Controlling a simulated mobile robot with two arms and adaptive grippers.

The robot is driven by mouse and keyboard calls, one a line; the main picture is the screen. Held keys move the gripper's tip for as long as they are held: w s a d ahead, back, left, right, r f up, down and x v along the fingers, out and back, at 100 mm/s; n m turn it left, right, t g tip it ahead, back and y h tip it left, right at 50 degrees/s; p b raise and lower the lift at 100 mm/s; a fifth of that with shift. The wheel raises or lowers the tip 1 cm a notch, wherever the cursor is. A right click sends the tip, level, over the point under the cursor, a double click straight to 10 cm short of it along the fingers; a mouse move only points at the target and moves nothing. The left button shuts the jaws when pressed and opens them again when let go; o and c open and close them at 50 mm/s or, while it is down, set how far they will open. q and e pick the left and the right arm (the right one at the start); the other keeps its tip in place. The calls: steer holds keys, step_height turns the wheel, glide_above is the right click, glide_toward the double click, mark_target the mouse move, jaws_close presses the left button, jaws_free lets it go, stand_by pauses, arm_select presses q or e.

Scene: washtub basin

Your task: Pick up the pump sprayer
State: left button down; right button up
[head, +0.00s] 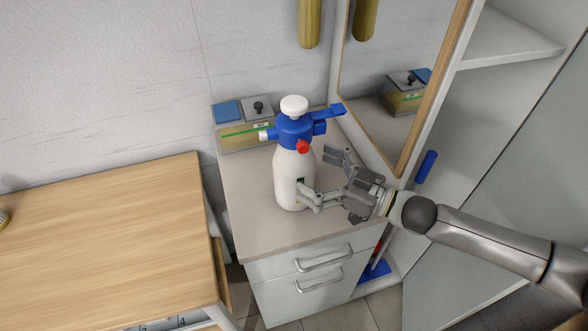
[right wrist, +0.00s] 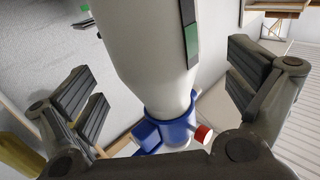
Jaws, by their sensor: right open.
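The pump sprayer (head: 292,178) stands upright on the small grey cabinet. It has a white bottle, a blue head with a red knob, and a white cap on top. My right gripper (head: 322,177) is open at its right side, with one finger in front of the bottle's lower part and the other at the right. In the right wrist view the sprayer's white bottle (right wrist: 150,50) lies between the open fingers, with its blue head at the bottom of the picture. I cannot tell whether a finger touches it. My left gripper is not in view.
The cabinet top (head: 250,215) has free room in front of the sprayer. A box with blue and grey lids (head: 238,138) stands behind it. A mirror (head: 395,85) and shelving rise at the right. A wooden table (head: 110,240) is at the left.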

mark_target(294, 161)
steer(key=shift+w+a, duration=0.2)
steer(key=p+x, duration=0.1)
steer(key=x, duration=0.3)
steer(key=shift+w+p, duration=0.1)
steer(key=shift+p, duration=0.25)
steer(key=shift+w+a, duration=0.15)
steer(key=shift+a, duration=0.1)
steer(key=shift+c, duration=1.1)
steer(key=c, duration=1.2)
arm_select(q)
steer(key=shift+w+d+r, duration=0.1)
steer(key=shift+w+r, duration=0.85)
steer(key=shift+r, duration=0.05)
arm_select(e)
steer(key=shift+r, duration=0.1)
steer(key=shift+c, duration=0.5)
